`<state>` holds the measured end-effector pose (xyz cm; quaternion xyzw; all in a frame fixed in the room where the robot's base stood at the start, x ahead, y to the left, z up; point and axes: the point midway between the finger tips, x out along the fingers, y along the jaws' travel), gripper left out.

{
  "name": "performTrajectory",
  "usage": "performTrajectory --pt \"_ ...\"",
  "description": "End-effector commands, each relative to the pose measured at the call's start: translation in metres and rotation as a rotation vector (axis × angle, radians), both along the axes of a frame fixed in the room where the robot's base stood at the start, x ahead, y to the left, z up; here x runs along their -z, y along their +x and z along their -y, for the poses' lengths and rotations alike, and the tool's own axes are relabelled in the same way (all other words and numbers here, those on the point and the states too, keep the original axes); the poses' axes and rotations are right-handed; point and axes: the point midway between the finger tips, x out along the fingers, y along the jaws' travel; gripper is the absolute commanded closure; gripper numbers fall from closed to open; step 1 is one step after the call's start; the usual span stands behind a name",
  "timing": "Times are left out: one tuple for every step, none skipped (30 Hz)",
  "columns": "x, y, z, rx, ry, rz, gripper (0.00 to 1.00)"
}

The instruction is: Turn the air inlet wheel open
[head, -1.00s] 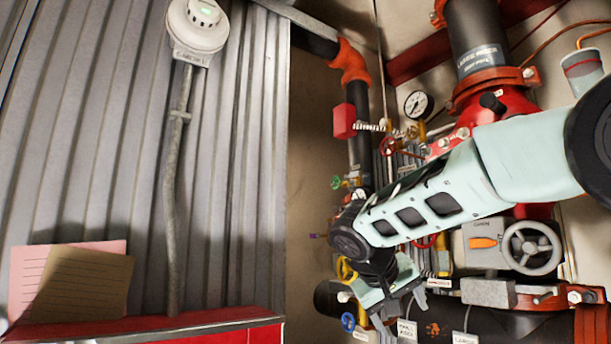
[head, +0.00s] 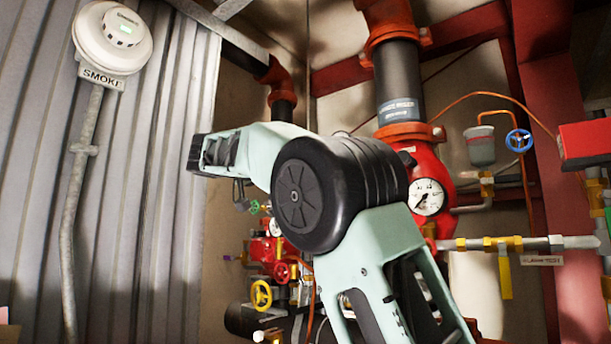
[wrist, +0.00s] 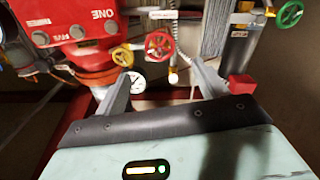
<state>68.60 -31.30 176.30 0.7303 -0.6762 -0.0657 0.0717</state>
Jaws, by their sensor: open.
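Several small handwheels are in view, and no label I can read tells which is the air inlet wheel. In the head view a yellow wheel (head: 262,294), a red wheel (head: 281,272) and a green wheel (head: 254,206) sit beyond my arm. The wrist view shows a yellow wheel (wrist: 122,56), a red wheel (wrist: 159,43) and a green wheel (wrist: 289,14). My gripper (wrist: 161,72) is open and empty, its fingers pointing toward the wheels. The red wheel shows between and beyond the fingertips. My arm covers part of the pipework in the head view.
A dial gauge (head: 428,196) is on the red valve body at right. A blue wheel (head: 519,140) and a yellow-handled pipe (head: 505,270) are further right. A smoke detector (head: 113,38) is on the corrugated wall. The wrist view shows a small gauge (wrist: 131,82) near the left finger.

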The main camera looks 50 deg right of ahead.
Motion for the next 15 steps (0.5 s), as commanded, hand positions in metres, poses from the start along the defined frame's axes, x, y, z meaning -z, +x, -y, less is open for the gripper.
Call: performTrajectory --pt "-0.006 0.0 0.012 0.003 0.0 -0.003 0.28" --pt "-0.006 0.001 0.019 0.004 0.001 -0.004 0.28" --pt "-0.005 0.001 0.027 0.004 0.001 -0.003 0.28" --pt "-0.006 0.002 0.033 0.004 0.0 -0.004 0.28" --pt "-0.006 0.002 0.04 0.004 0.0 -0.004 0.28" --pt "-0.006 0.003 0.048 0.004 0.001 -0.003 0.28" --pt "-0.006 0.003 0.054 0.003 0.001 -0.004 0.28" --pt "-0.006 0.004 0.06 0.003 0.001 -0.004 0.28" --pt "-0.006 0.005 0.067 0.003 0.0 -0.003 0.28" --pt "-0.006 0.005 0.072 0.002 0.0 -0.004 0.28" --pt "-0.005 0.005 0.078 0.003 0.001 -0.004 0.28" --pt "-0.005 0.006 0.084 0.002 0.001 -0.003 0.28" --pt "-0.005 0.007 0.088 0.001 0.001 -0.003 0.28" --pt "-0.004 0.007 0.092 0.002 0.0 -0.004 0.28" --pt "-0.004 0.008 0.096 0.002 0.0 -0.003 0.28"
